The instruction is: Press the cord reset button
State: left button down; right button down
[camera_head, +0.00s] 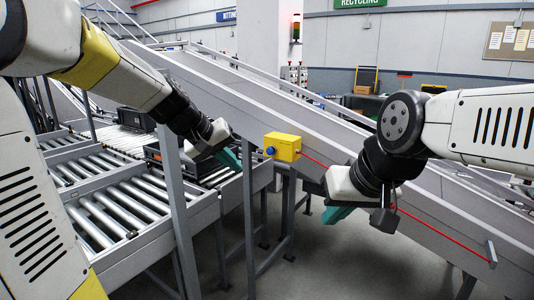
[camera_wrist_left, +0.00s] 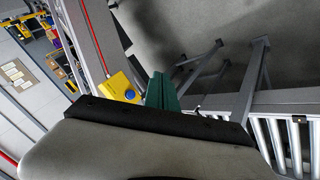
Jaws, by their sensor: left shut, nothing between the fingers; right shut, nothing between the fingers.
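A yellow box (camera_head: 283,147) with a blue round button (camera_head: 270,151) on its left face is mounted beside the inclined conveyor, in the middle of the head view. A red cord (camera_head: 315,160) runs from its right side. My left gripper (camera_head: 231,159), with green fingers, is shut and empty, a little left of the button and apart from it. In the left wrist view the yellow box (camera_wrist_left: 118,86) and blue button (camera_wrist_left: 130,95) lie just left of the green fingers (camera_wrist_left: 161,91). My right gripper (camera_head: 338,214) is shut and empty, lower right of the box.
Roller conveyors (camera_head: 110,205) with dark crates (camera_head: 153,155) stand at the left. The inclined conveyor (camera_head: 250,100) crosses behind, and grey support posts (camera_head: 291,215) stand below the box. The floor (camera_head: 330,260) between the arms is clear.

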aim_at(270, 152)
pick_arm(q)
jog(key=w+d+f, duration=0.1)
jog(key=w+f, duration=0.1)
jog(key=w, duration=0.3)
jog(key=w+d+f+n, duration=0.1)
jog(key=w, duration=0.3)
jog(key=shift+w+d+f+n+h, duration=0.25)
jog(key=shift+w+f+n+h, duration=0.05)
jog(key=shift+w+f+h, duration=0.1)
jog(key=w+d, duration=0.5)
jog(key=w, duration=0.2)
jog(key=shift+w+d, duration=0.2)
dwell(1.5)
jog(key=shift+w+d, duration=0.15)
jog(key=shift+w, duration=0.05)
jog(key=shift+w+d, duration=0.45)
jog(key=shift+w, duration=0.2)
dwell(1.1)
jog(key=shift+s, duration=0.1)
jog(key=shift+s+a, duration=0.7)
jog(key=shift+s, duration=0.2)
